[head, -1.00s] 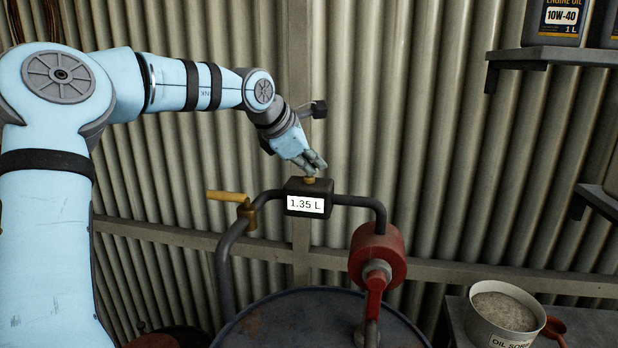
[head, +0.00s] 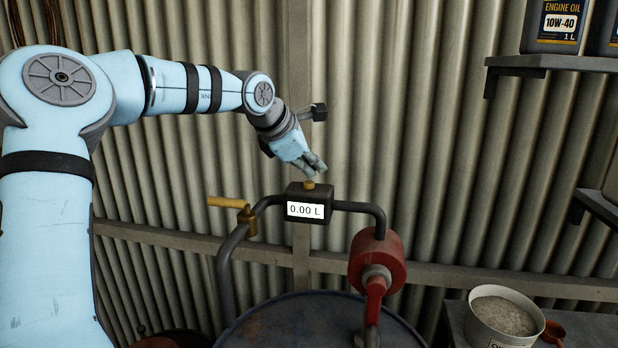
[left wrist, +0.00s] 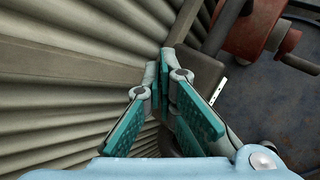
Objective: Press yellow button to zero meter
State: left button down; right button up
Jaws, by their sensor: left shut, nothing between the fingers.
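The meter (head: 309,203) is a dark box on the pipe above the drum, and its white display reads 0.00 L. The yellow button (head: 309,185) stands on top of the box. My left gripper (head: 318,171) is shut and empty, with its fingertips just above the button; I cannot tell whether they touch it. In the left wrist view the shut fingers (left wrist: 165,62) point toward the dark meter box (left wrist: 196,75), and the button is hidden behind them. My right gripper is in neither view.
A red pump (head: 376,262) is to the right of the meter, and a yellow valve handle (head: 228,202) is to the left. The drum (head: 280,325) is below. A pan of granules (head: 503,318) and an oil bottle (head: 556,25) on a shelf are at the right.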

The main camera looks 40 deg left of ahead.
aim_at(312, 183)
pick_arm(q)
jog(key=shift+r, duration=0.3)
notch_tip(312, 183, up, 5)
jog(key=p, duration=0.5)
jog(key=shift+f, duration=0.1)
dwell(0.7)
